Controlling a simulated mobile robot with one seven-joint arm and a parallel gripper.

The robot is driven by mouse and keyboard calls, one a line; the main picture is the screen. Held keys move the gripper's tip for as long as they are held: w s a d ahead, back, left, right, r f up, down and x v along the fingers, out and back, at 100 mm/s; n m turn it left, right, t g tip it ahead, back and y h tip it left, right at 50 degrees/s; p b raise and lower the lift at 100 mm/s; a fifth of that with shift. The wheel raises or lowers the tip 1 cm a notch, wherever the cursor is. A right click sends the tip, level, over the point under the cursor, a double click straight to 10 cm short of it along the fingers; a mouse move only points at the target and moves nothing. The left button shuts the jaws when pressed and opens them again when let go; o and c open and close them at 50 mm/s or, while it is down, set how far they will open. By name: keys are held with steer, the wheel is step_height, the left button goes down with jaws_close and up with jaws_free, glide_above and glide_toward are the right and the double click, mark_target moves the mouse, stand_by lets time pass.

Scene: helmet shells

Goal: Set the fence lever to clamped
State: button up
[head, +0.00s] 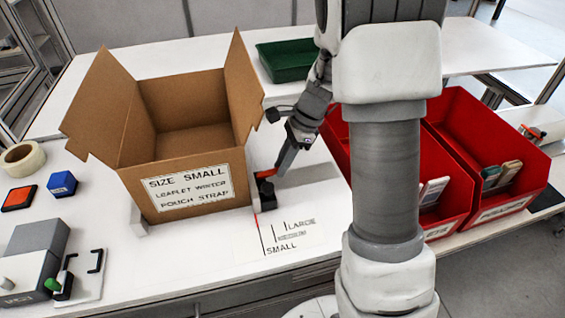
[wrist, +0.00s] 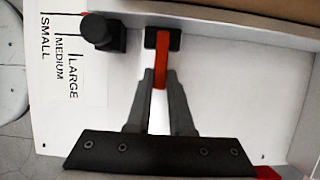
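The fence lever (wrist: 160,63) is a red-orange bar on a black mount beside the open end of the fence rail. In the head view the lever (head: 265,174) shows just right of the carton's front corner. My gripper (wrist: 160,82) has its two fingers close together, one on each side of the lever's free end, with no clear gap between fingers and lever. In the head view my gripper (head: 280,170) reaches down to the lever from the upper right. A black knob (wrist: 101,31) stands left of the lever in the wrist view.
An open cardboard carton (head: 190,194) stands left of the lever. A size scale reading small, medium and large (head: 283,238) lies in front. Red bins (head: 468,130) stand to the right, and a green tray (head: 283,62) behind. A grey device (head: 30,262) sits front left.

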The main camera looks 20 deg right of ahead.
jaws_close()
steer(key=shift+d+f+y, duration=0.2)
steer(key=shift+f+y, duration=0.1)
steer(key=shift+y, duration=0.3)
steer(key=shift+f+y+b, duration=0.2)
steer(key=shift+y+b, duration=0.1)
steer(key=shift+y, duration=0.2)
steer(key=o, duration=0.8)
jaws_free()
steer(key=p+v, duration=0.4)
steer(key=v, duration=1.3)
steer(key=shift+d+r, duration=0.1)
steer(key=shift+r, duration=0.05)
